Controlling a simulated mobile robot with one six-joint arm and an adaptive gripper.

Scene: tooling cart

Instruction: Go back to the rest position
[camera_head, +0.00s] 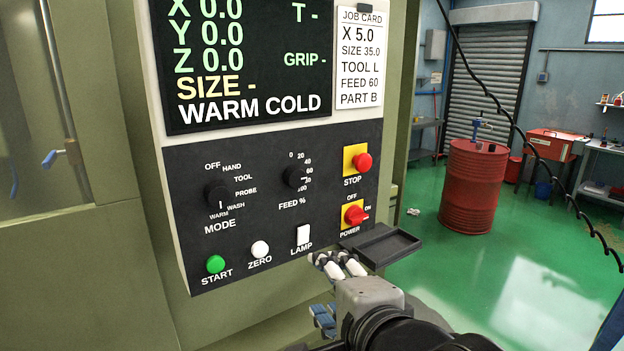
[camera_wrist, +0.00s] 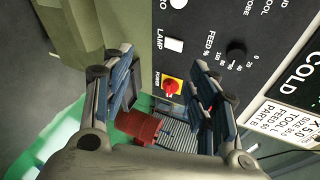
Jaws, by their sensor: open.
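My gripper (camera_head: 330,290) is at the lower middle of the head view, just below and in front of the control panel (camera_head: 255,215). In the wrist view my gripper (camera_wrist: 165,95) has its two blue-padded fingers spread apart with nothing between them. The red power switch (camera_head: 355,214) is on the panel above the gripper, and it shows between the fingers in the wrist view (camera_wrist: 171,87). Its handle points toward ON. I cannot tell the exact gap between the fingertips and the panel.
A small dark tray (camera_head: 383,246) juts out from the panel's lower right corner, close to my gripper. The green machine body (camera_head: 80,270) stands at the left. Open green floor (camera_head: 500,290) lies to the right, with a red drum (camera_head: 473,190) farther back.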

